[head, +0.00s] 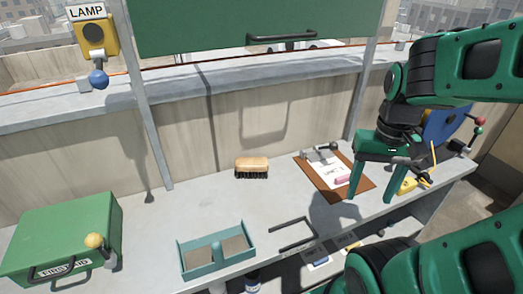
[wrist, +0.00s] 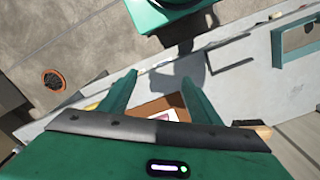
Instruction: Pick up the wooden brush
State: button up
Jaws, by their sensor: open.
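The wooden brush (head: 252,168) stands on the grey bench near the back wall, with its light wooden back up and dark bristles down. In the wrist view a small piece of wood at the right edge of my gripper's body (wrist: 262,131) looks like the brush, mostly hidden. My gripper (head: 370,200) is open and empty, to the right of the brush, over the front right part of the bench by the clipboard. Its two green fingers also show in the wrist view (wrist: 158,95), pointing away with the clipboard partly seen between them.
A brown clipboard (head: 325,190) with papers lies right of the brush. A teal divided tray (head: 187,262) and a green first aid box (head: 50,228) stand to the left. A lamp switch box (head: 95,36) hangs on the post. The bench around the brush is clear.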

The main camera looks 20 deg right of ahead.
aim_at(244, 165)
jog(key=k, duration=1.2)
jog(key=u, duration=0.65)
jog(key=i, duration=1.45)
jog(key=z, duration=0.65)
